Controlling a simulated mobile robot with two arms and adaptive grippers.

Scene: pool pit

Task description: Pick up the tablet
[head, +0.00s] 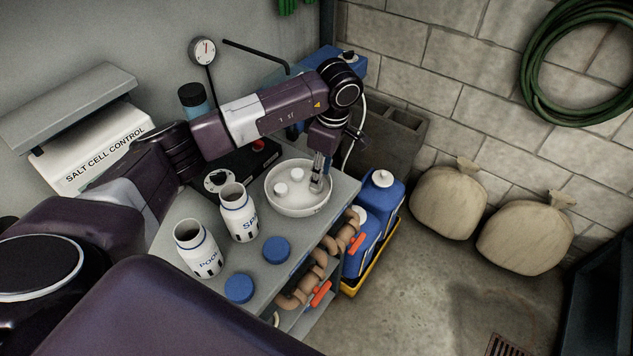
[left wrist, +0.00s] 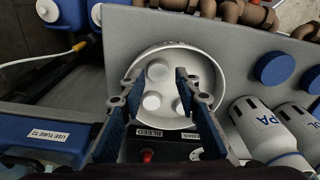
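A round white dish (head: 297,208) stands near the shelf's edge, and white tablets lie in it. In the head view one tablet (head: 281,188) and another (head: 296,174) show left of my left gripper (head: 318,180), which points down into the dish. In the left wrist view there are three tablets: an upper one (left wrist: 158,70), a lower one (left wrist: 151,101), and a right one (left wrist: 180,107) partly behind a finger. My left gripper (left wrist: 155,88) is open, its fingers apart over the dish with nothing held. My right gripper is not in view.
Open SPA (head: 240,218) and POOL (head: 197,250) bottles and blue caps (head: 277,249) (head: 239,289) stand beside the dish. A black device (head: 222,184) with a dial sits behind. Pipes (head: 320,262) run along the shelf front; blue jugs (head: 381,195) stand beyond.

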